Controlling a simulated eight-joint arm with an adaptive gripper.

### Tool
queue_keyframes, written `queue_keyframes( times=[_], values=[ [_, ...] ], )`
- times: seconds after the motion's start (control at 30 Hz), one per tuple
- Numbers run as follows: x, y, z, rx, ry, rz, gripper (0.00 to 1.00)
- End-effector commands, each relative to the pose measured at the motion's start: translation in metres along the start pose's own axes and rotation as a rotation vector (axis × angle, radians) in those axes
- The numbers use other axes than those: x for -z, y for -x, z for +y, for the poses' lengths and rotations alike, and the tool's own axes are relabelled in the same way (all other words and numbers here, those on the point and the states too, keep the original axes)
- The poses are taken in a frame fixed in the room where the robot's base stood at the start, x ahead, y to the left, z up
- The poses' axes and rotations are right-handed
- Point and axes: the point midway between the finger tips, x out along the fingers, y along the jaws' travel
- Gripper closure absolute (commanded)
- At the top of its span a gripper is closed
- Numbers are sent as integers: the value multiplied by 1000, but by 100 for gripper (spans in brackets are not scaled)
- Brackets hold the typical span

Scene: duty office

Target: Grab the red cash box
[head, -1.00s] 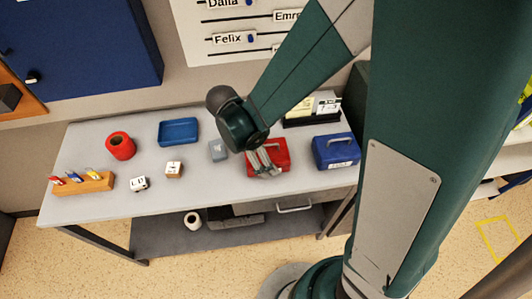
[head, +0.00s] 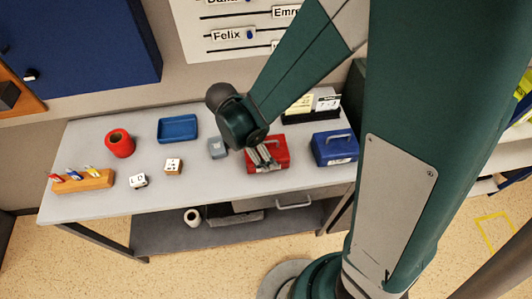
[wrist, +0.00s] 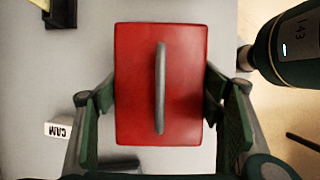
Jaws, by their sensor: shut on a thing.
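The red cash box (head: 275,146) stands on the grey table, left of a blue cash box (head: 335,148). In the wrist view the red box (wrist: 137,85) fills the middle, with its grey handle running lengthwise along its lid. My gripper (head: 263,157) reaches down over the red box in the head view and covers part of it. In the wrist view its green fingers lie along the two long sides, shut on the box. No clear gap shows between the box and the table.
A small grey-blue item (head: 217,148) stands close left of the red box. A dark card stand (head: 312,115) is behind.

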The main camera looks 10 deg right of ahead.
Motion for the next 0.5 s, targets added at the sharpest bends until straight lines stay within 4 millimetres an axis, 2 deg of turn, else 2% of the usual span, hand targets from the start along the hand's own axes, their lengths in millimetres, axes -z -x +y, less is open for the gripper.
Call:
queue_keyframes(
  times=[0.5],
  values=[
    [-2, 5, 0, 0, 0, 0, 62]
  ],
)
